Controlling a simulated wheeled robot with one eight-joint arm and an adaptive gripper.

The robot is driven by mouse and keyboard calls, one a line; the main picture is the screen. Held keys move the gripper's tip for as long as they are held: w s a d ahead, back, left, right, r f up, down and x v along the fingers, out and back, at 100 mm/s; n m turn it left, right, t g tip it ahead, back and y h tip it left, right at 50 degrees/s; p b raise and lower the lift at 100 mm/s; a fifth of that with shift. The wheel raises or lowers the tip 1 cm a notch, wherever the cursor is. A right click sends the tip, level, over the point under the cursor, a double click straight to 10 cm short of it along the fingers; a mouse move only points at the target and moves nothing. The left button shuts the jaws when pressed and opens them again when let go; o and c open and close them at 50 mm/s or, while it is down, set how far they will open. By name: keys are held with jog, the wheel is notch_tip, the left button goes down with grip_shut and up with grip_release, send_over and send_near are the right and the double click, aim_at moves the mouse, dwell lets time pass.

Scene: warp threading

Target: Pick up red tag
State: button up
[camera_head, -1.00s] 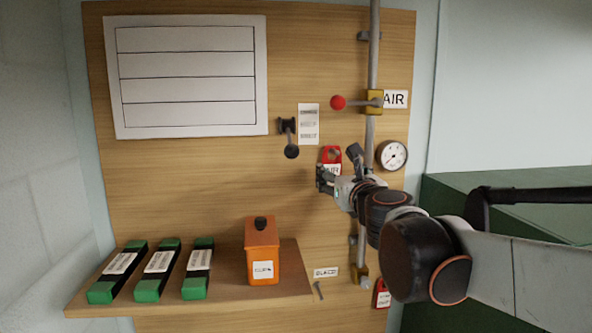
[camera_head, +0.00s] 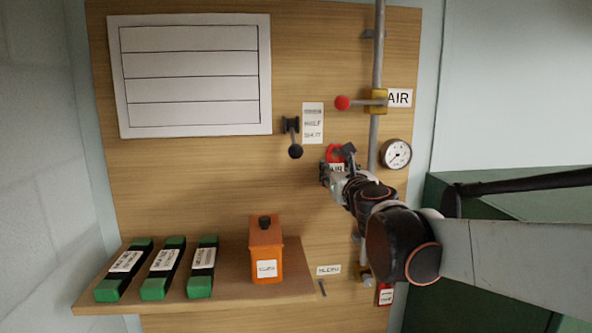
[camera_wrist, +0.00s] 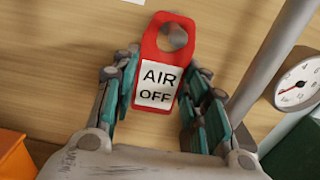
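A red tag (camera_wrist: 150,50) with a round hole at its top and a white "AIR OFF" label is against the wooden board in the wrist view. In the head view the red tag (camera_head: 333,153) is partly hidden by my gripper (camera_head: 337,162). My gripper (camera_wrist: 163,72) is open, with one finger on each side of the tag's lower part. Gaps show between the fingers and the tag's edges. Whether the fingers reach the tag in depth is hard to tell. A second red tag (camera_head: 385,293) is low on the board at the right, partly covered by my arm.
A grey vertical pipe (camera_head: 378,50) with a red-knobbed valve lever (camera_head: 342,103) and a gauge (camera_head: 397,154) stand right of the tag. A shelf (camera_head: 225,285) below holds an orange box (camera_head: 266,245) and several green-ended blocks.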

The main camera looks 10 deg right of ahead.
jog(key=shift+r, duration=0.15)
jog(key=shift+r+b, duration=0.3)
jog(key=shift+r, duration=0.2)
jog(key=shift+s, duration=0.35)
jog(key=s+b, duration=0.2)
jog(key=s, duration=1.5)
jog(key=shift+s, duration=0.15)
jog(key=shift+r, duration=0.1)
